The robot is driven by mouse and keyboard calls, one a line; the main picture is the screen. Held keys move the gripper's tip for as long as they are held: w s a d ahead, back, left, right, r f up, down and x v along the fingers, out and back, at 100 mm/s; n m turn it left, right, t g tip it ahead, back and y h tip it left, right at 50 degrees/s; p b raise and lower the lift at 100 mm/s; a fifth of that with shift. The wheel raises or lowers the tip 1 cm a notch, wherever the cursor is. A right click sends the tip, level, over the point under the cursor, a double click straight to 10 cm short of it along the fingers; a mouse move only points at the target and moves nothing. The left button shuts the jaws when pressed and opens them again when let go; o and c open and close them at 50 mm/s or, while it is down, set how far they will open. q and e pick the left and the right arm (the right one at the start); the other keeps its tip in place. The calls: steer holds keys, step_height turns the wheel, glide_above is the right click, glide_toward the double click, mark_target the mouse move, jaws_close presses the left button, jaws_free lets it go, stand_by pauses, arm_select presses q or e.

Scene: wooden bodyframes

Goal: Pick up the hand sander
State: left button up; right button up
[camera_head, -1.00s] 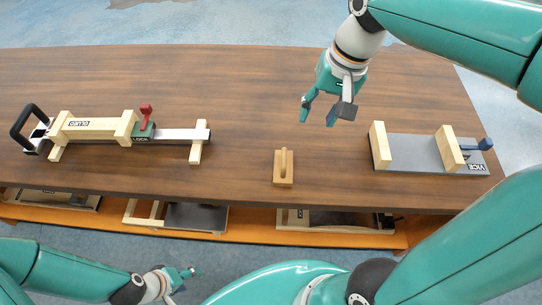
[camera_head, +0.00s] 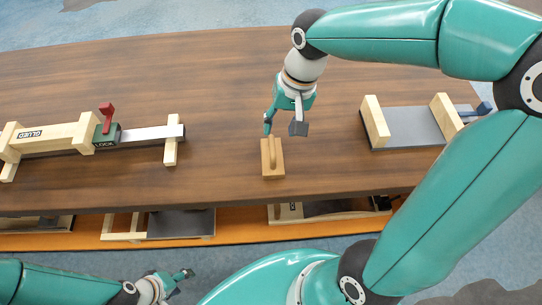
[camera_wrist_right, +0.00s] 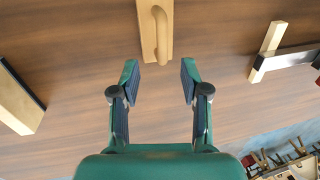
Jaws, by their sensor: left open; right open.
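The hand sander (camera_head: 272,160) is a small light wooden block with a raised handle, lying on the brown table near its front edge. It also shows at the top of the right wrist view (camera_wrist_right: 155,35). My right gripper (camera_head: 284,129) is open and empty, just behind and above the sander in the head view. In the right wrist view its two fingers (camera_wrist_right: 158,80) are spread, with the sander beyond the tips and roughly centred between them. My left gripper (camera_head: 184,280) is open and empty, low in front of the table.
A wooden clamp frame with a red lever (camera_head: 107,118) and LOCK label stands left on the table (camera_head: 220,90). A vice with wooden jaws and a grey plate (camera_head: 412,126) stands right. A lower orange shelf (camera_head: 235,232) holds more frames. The table around the sander is clear.

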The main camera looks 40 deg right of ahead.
mark_target(272, 143)
steer(key=f, duration=0.2)
steer(key=a+f, duration=0.1)
steer(key=f, duration=0.2)
steer(key=w+f, duration=0.1)
steer(key=f, duration=0.2)
steer(key=shift+w+a+f, duration=0.1)
steer(key=shift+a+f, duration=0.1)
steer(key=shift+a, duration=0.1)
jaws_close()
